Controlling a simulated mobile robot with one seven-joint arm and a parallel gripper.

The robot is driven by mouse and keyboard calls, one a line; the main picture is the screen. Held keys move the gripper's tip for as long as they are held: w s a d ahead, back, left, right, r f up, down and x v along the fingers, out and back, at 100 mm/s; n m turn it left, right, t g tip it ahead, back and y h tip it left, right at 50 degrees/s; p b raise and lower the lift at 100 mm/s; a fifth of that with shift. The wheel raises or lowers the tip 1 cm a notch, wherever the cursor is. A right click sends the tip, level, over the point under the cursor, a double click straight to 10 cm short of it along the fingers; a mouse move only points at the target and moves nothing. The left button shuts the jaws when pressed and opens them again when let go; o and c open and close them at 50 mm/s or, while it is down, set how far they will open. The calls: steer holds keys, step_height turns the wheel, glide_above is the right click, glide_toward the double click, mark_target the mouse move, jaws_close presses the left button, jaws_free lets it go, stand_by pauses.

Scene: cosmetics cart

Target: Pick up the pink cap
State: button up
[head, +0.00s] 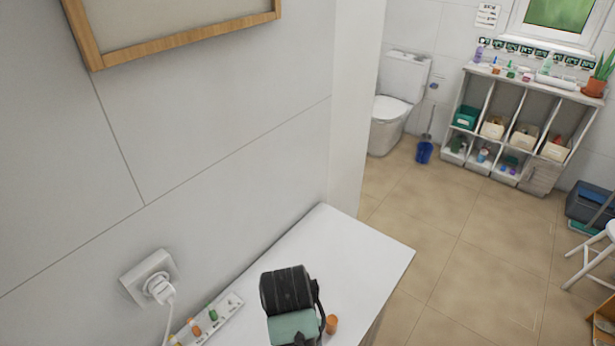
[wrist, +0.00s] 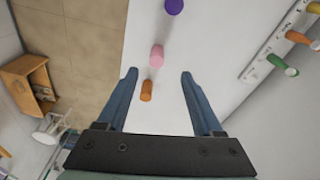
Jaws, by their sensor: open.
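The pink cap (wrist: 157,56) stands on the white cart top (wrist: 160,115) in the wrist view, between an orange cap (wrist: 147,91) and a purple cap (wrist: 174,6). My gripper (wrist: 158,76) is open and empty, with its two fingers apart to the left and right. In the picture, the pink cap lies just beyond the fingertips and the orange cap lies between the fingers. I cannot tell the height of the fingers above the top. In the head view, the pink cap is hidden behind my arm, and the orange cap (head: 332,324) shows just right of it.
A white labelled strip (head: 226,303) with coloured pieces lies along the wall; it also shows in the wrist view (wrist: 277,37). A plug (head: 158,288) with a cable sits in the wall beside it. The cart top's far end (head: 335,240) is bare.

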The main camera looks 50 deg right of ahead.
steer(key=f, duration=0.4)
steer(key=shift+d, duration=0.3)
steer(key=shift+d+f+p, duration=0.2)
steer(key=shift+f+p, duration=0.1)
steer(key=shift+f, duration=0.55)
steer(key=shift+d+f+p, duration=0.25)
steer(key=shift+f, duration=0.6)
steer(key=shift+d+f+p, duration=0.2)
steer(key=shift+f+p, duration=0.1)
steer(key=shift+f, duration=0.55)
jaws_close()
